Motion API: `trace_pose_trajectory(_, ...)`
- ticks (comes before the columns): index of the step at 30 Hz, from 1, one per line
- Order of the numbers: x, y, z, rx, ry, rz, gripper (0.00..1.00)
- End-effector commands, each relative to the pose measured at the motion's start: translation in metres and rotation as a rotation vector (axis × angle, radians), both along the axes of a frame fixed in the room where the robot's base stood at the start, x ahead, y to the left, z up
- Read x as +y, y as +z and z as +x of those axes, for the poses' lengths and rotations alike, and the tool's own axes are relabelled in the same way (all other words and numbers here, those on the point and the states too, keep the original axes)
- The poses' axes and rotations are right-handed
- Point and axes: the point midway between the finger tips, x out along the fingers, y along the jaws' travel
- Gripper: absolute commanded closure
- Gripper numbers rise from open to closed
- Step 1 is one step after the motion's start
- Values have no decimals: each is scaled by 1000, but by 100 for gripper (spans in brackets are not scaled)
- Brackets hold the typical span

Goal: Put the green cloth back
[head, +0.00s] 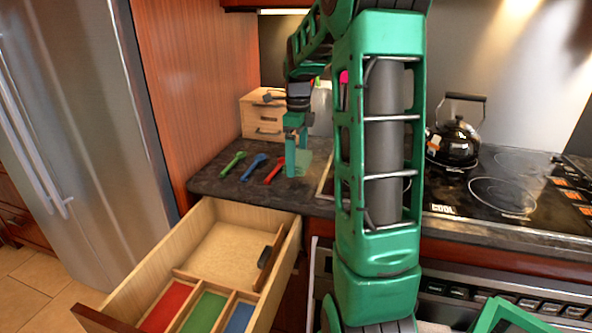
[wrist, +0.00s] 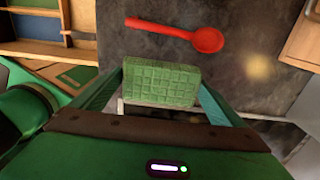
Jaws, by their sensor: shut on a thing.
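The green cloth (wrist: 163,84) is a thick, quilted green block. In the wrist view it sits between the two fingers of my gripper (wrist: 161,92), which is shut on it. In the head view my gripper (head: 296,158) is over the counter beside the red spoon, with the cloth (head: 304,163) partly hidden at the fingers. I cannot tell whether the cloth touches the counter.
Green (head: 232,164), blue (head: 252,167) and red (head: 274,171) spoons lie on the dark counter (head: 217,184). An open wooden drawer (head: 284,252) below has red, green and blue compartments. A small wooden chest (head: 262,115), kettle (head: 455,143) and stove stand behind.

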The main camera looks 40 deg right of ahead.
Motion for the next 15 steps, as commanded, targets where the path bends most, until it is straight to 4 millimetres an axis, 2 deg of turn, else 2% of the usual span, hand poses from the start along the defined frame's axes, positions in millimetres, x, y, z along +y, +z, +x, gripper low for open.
trace_pose_trajectory(5,-5,-7,-2,0,0,0,25)
trace_pose_trajectory(12,-4,-37,-2,1,1,2,25)
trace_pose_trajectory(15,-5,-43,-2,-1,1,1,25)
